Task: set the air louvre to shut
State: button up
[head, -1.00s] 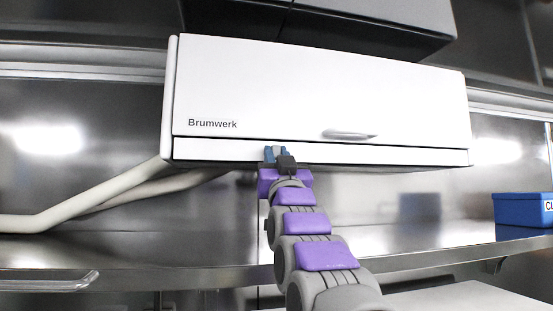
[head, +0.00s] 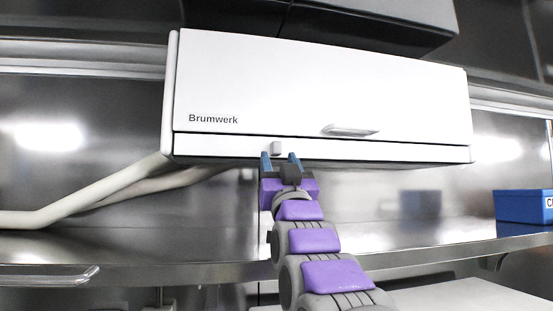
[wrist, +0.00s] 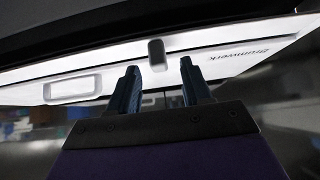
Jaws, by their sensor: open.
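The air louvre is the long white flap (head: 390,153) along the bottom of the white Brumwerk unit (head: 300,85). It lies close to the unit's front, with a thin dark line above it. A small grey tab (head: 277,148) stands out from the flap. My gripper (head: 281,158) is open and empty just below the tab, its blue fingers to either side of it. In the wrist view the tab (wrist: 157,55) shows beyond and between the two fingertips (wrist: 160,75), not visibly touching either.
A silver handle (head: 350,131) sits on the unit's front panel. Pale pipes (head: 90,200) run from its lower left. A steel shelf (head: 180,255) lies below, with a blue box (head: 522,207) at the right. Dark cabinets (head: 370,25) hang above.

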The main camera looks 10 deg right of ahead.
jog(key=s, duration=1.2)
jog(key=shift+s+f, duration=0.35)
jog(key=shift+s, duration=0.05)
jog(key=shift+w, duration=0.1)
